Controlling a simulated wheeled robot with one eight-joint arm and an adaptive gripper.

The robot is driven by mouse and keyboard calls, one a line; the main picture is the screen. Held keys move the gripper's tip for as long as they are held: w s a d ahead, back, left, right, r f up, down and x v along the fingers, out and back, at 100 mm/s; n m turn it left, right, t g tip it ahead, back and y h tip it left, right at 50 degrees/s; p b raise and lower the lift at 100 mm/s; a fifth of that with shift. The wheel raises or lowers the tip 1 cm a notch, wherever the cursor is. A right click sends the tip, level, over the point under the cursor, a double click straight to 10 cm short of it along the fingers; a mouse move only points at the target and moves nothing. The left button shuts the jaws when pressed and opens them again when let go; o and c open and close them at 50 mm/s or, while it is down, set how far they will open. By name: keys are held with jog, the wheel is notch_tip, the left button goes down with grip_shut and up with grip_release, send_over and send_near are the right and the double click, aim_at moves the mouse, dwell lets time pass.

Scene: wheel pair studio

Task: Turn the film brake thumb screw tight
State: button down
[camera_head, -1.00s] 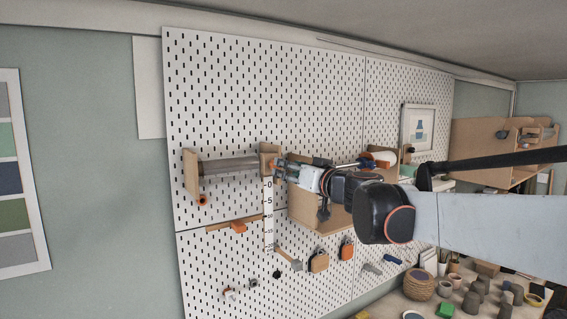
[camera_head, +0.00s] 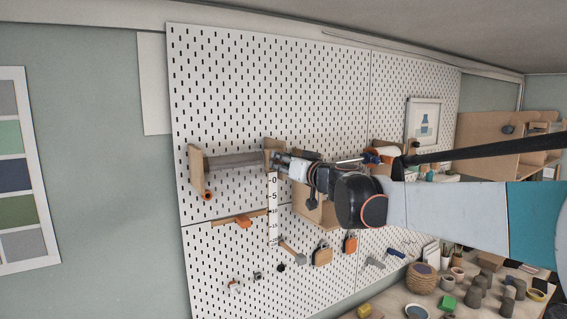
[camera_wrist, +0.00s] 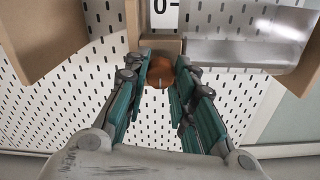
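The film brake thumb screw appears as a round orange-brown knob (camera_wrist: 160,72) in the wrist view, beside a wooden bracket (camera_wrist: 158,45). My gripper (camera_wrist: 162,78) has its two green-padded fingers on either side of the knob, with the tips close to its edges. The fingers stand apart; contact is not clear. In the head view, my gripper (camera_head: 279,161) is at the right-hand bracket (camera_head: 269,146) of the film roll (camera_head: 235,160), and it hides the knob there. The roll also shows in the wrist view (camera_wrist: 245,50).
A white pegboard (camera_head: 230,90) lies behind. A scale strip (camera_head: 272,205) hangs below the bracket. A wooden box (camera_head: 312,212) is close under my gripper. A second orange round part (camera_head: 207,196) is on the left bracket (camera_head: 195,173). Hooks and tools hang lower.

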jog(key=shift+m, duration=0.3)
jog(key=m+b, duration=0.2)
jog(key=m, duration=0.1)
jog(key=shift+f+m, duration=0.15)
jog(key=shift+m, duration=0.15)
jog(key=m+b, duration=0.2)
jog(key=m, duration=0.3)
jog(key=m+b, duration=0.1)
jog(key=m, duration=0.4)
jog(key=shift+d+m+b, duration=0.1)
jog(key=shift+m+b, duration=0.3)
jog(key=m+b, duration=0.1)
jog(key=m, duration=0.3)
jog(key=shift+m, duration=0.4)
jog(key=c, duration=1.3)
grip_release()
jog(key=shift+c, duration=0.2)
